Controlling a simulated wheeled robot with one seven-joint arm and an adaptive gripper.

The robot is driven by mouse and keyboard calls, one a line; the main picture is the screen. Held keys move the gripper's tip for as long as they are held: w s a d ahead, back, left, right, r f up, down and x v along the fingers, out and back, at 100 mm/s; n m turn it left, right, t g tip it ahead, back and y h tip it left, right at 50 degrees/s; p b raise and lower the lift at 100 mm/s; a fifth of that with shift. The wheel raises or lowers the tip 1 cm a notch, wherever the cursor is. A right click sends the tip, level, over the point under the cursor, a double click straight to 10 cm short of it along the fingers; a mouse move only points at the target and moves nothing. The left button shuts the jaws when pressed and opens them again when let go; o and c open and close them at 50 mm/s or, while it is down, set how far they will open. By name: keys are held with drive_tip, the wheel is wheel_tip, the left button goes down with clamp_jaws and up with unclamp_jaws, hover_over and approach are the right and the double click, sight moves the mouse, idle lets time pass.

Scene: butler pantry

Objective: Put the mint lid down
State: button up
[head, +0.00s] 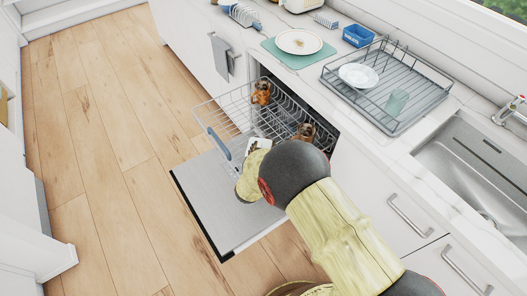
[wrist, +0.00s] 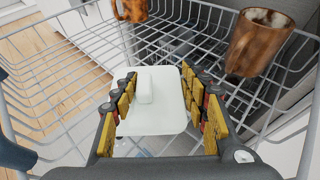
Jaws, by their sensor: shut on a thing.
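The mint lid (wrist: 160,118) is a pale, nearly white square plate with rounded corners and a raised bar handle. My gripper (wrist: 158,78) is shut on it, with fingers along its left and right sides. In the head view my gripper (head: 247,178) is over the pulled-out upper dishwasher rack (head: 213,108), and a pale part of the lid (head: 259,143) shows beyond it. In the wrist view the rack wires (wrist: 75,50) run around and below the lid. I cannot tell whether it touches them.
Brown mugs stand in the rack: one at the back (head: 262,92) and one at the right (head: 304,132). The dishwasher door (head: 205,190) hangs open below. On the counter are a plate on a green mat (head: 272,50) and a dish rack (head: 425,100).

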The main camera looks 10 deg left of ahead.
drive_tip(key=shift+f, duration=0.55)
drive_tip(key=shift+f, duration=0.1)
drive_tip(key=o, duration=1.2)
drive_tip(key=shift+f, duration=0.1)
